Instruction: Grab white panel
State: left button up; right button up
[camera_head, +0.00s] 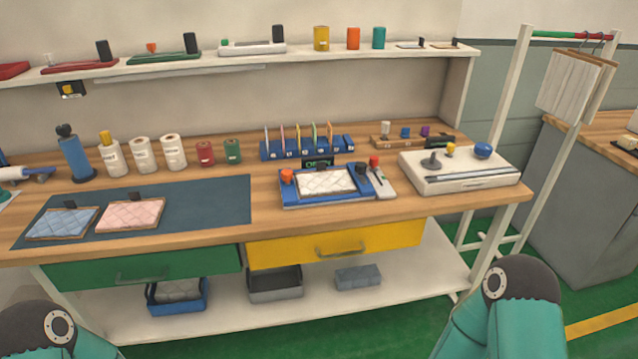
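A white quilted panel (326,181) lies flat in a blue tray (290,199) on the wooden workbench, right of the dark mat. Another white panel (568,85) hangs from the rack at the upper right, with tan panels beside it. I cannot tell which of the two the task names. Parts of my arms show at the bottom left and bottom right corners, well in front of the bench. Neither gripper is in the picture, and neither white panel is touched by anything of mine.
A dark mat (212,199) holds blue (62,224) and pink (131,214) quilted panels. Rolls, a blue divider rack (305,148) and a white device (461,180) stand on the bench (400,207). The white rack frame (507,130) rises at the right. Green floor lies before the bench.

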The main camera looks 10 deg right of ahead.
aim_at(322, 181)
jog(key=u, duration=0.15)
jog(key=i, duration=0.2)
jog(key=u, duration=2.7)
jog(key=k, duration=1.7)
jog(key=u, duration=0.35)
jog(key=i, duration=0.1)
jog(key=z, duration=2.15)
jog(key=i, duration=0.9)
jog(key=u, duration=0.05)
